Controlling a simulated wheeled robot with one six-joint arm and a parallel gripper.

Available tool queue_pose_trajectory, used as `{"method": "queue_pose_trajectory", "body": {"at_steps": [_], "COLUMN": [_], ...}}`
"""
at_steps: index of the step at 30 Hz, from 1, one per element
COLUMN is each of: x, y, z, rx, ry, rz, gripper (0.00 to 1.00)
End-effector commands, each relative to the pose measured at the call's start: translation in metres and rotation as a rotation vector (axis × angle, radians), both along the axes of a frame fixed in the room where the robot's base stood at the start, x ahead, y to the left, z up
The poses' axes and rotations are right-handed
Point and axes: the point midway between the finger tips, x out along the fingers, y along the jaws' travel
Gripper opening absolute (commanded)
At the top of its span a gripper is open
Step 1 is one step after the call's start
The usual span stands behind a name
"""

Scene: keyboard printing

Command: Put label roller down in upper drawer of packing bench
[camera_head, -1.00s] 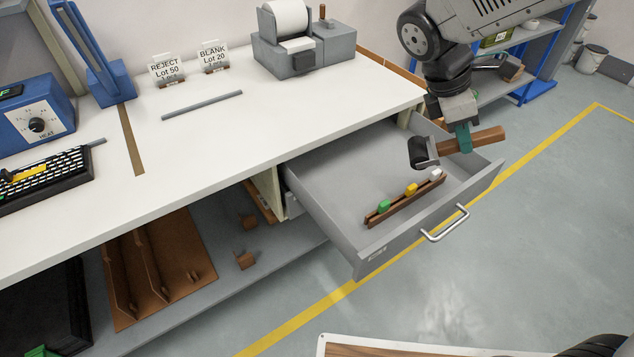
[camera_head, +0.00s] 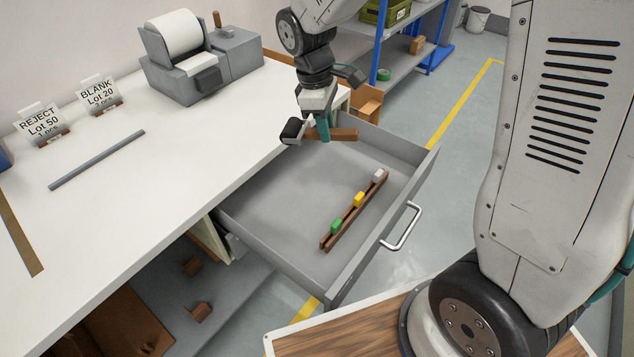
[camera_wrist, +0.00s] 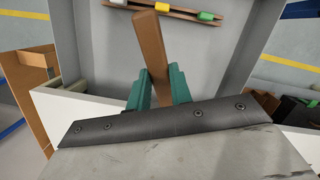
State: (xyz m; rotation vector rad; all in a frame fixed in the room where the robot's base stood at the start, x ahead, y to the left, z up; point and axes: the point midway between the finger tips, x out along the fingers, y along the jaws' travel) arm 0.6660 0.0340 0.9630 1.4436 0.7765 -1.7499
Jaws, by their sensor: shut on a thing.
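The label roller, with a brown wooden handle (camera_head: 345,134) and a dark roller head (camera_head: 293,131), is in my gripper (camera_head: 323,128). My gripper's green fingers are closed on the handle, which also shows in the wrist view (camera_wrist: 149,48). The roller is held lying roughly level, above the back part of the open upper drawer (camera_head: 270,210), near the bench edge. The drawer of the packing bench (camera_head: 190,130) is pulled out. The roller head is hidden in the wrist view.
A wooden strip (camera_head: 345,222) with green, yellow and white pieces lies in the drawer near its front. The drawer floor behind it is clear. A grey label dispenser (camera_head: 205,75) and two signs stand on the bench. A blue shelf (camera_head: 385,50) stands behind.

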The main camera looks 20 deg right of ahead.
Motion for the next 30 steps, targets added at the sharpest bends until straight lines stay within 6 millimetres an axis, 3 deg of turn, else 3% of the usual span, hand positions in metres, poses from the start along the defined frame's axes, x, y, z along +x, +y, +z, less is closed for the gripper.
{"method": "queue_pose_trajectory", "body": {"at_steps": [3,7,21,30], "x": [0.014,0.021,0.021,0.022], "y": [-0.006,-0.007,-0.009,-0.01], "z": [-0.025,-0.042,-0.155,-0.181], "rx": [0.092,0.126,0.127,0.129], "ry": [-0.078,-0.123,-0.127,-0.13], "rz": [-0.264,-0.384,-0.395,-0.395], "gripper": [0.0,0.0,0.0,0.0]}}
